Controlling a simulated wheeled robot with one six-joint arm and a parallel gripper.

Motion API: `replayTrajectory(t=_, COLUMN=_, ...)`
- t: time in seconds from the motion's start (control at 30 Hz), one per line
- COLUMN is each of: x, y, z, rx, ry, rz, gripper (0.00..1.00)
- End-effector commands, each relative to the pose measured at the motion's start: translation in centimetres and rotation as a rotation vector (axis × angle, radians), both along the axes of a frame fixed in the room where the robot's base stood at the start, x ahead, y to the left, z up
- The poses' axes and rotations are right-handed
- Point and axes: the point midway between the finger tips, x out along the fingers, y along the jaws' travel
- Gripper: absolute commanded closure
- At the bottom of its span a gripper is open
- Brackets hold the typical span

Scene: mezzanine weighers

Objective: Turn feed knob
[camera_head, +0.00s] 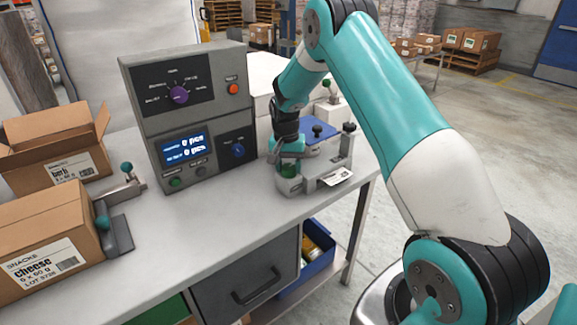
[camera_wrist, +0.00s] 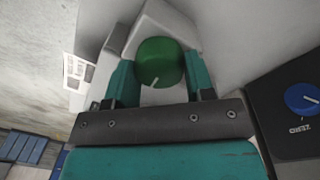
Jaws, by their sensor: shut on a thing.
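A green knob (camera_wrist: 159,61) with a short white pointer line sits on the pale body of a small label machine (camera_head: 328,163). The pointer line points down and slightly left in the wrist view. My gripper (camera_wrist: 160,80) has its teal fingers on either side of the knob and is shut on it. In the head view my gripper (camera_head: 287,158) reaches down at the machine's front left, and only a little of the green knob (camera_head: 288,170) shows below it. A printed label (camera_head: 337,177) hangs from the machine's front.
A grey control box (camera_head: 190,105) stands left of the machine, with a purple knob (camera_head: 179,95), a blue knob (camera_head: 238,150) and a lit display. Cardboard boxes (camera_head: 45,250) and a tape dispenser-like fixture (camera_head: 120,192) stand at left. The bench front (camera_head: 215,215) is clear.

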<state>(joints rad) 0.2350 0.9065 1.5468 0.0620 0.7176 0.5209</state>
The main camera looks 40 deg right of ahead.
Motion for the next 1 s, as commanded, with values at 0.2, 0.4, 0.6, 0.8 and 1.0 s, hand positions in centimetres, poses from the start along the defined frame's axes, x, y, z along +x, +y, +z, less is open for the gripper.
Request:
replayTrajectory(t=0.2, x=0.2, y=-0.1, z=0.2, rx=-0.002, ry=-0.007, rz=-0.007, gripper=0.75)
replayTrajectory(t=0.4, x=0.2, y=-0.1, z=0.2, rx=-0.003, ry=-0.007, rz=-0.006, gripper=0.49)
replayTrajectory(t=0.6, x=0.1, y=-0.1, z=0.1, rx=-0.002, ry=-0.004, rz=-0.005, gripper=0.25)
replayTrajectory(t=0.8, x=0.1, y=0.0, z=0.2, rx=-0.002, ry=-0.003, rz=-0.004, gripper=0.25)
replayTrajectory(t=1.0, x=0.2, y=0.0, z=2.5, rx=-0.002, ry=-0.006, rz=-0.004, gripper=0.25)
